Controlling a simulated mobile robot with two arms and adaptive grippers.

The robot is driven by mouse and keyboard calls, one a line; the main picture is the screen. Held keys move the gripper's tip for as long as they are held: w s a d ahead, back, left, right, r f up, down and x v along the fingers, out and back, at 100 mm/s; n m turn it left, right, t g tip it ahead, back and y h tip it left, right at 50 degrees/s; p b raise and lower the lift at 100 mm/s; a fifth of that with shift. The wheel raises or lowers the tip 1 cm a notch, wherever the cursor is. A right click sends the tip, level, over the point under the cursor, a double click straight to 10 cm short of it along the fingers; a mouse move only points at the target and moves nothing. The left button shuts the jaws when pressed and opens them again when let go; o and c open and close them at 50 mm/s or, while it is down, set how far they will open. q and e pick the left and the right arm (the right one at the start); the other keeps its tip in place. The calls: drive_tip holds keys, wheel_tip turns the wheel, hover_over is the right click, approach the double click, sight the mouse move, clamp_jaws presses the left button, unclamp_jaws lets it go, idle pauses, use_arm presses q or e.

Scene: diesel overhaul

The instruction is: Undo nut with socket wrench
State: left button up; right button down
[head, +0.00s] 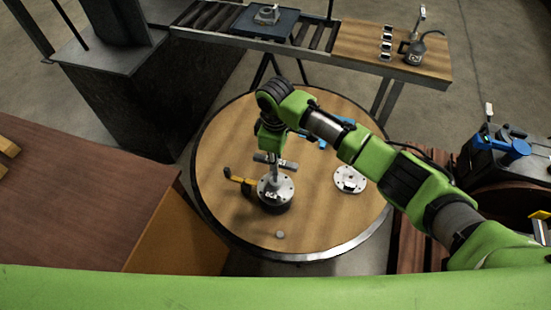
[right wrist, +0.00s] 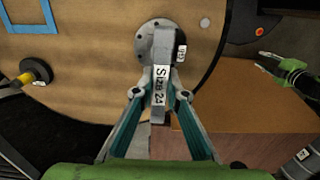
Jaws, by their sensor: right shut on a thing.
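My right gripper (head: 270,150) points down over the round table and is shut on a grey socket wrench (head: 287,166). In the right wrist view, the fingers (right wrist: 160,95) close around the wrench (right wrist: 163,50), which is labelled "Size 24". The wrench's shaft stands upright over a round grey flange with bolt holes (head: 283,187), which also shows in the right wrist view (right wrist: 146,44). The nut is hidden, so I cannot tell whether the socket sits on it. My left gripper (right wrist: 262,71) shows at the right of the right wrist view, open and empty.
On the round table (head: 225,130) are a yellow-and-black tool (head: 236,178) beside the flange, a second pale disc (head: 350,179), a blue item (head: 321,142) and a small grey round piece (head: 280,234). A brown table (head: 80,210) stands left, and a roller conveyor (head: 210,18) behind.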

drive_tip(key=n, duration=0.2)
drive_tip(key=shift+n, duration=0.3)
drive_tip(key=n, duration=0.8)
drive_tip(key=shift+n, duration=0.4)
drive_tip(key=n+b, duration=0.1)
drive_tip(key=n, duration=0.3)
drive_tip(key=shift+n, duration=0.3)
drive_tip(key=n, duration=0.2)
drive_tip(key=shift+n+b, duration=0.4)
drive_tip(key=n+b, duration=0.1)
drive_tip(key=n, duration=0.6)
drive_tip(key=shift+n+b, duration=0.3)
drive_tip(key=shift+b, duration=0.1)
drive_tip(key=n+b, duration=0.1)
drive_tip(key=n, duration=0.3)
drive_tip(key=shift+r, duration=0.1)
drive_tip(key=shift+n+b, duration=0.35)
drive_tip(key=shift+n, duration=0.55)
drive_tip(key=b, duration=0.9)
drive_tip(key=shift+n+b, duration=0.3)
drive_tip(key=shift+n, duration=0.1)
drive_tip(key=shift+b, duration=0.35)
drive_tip(key=shift+a+r, duration=0.1)
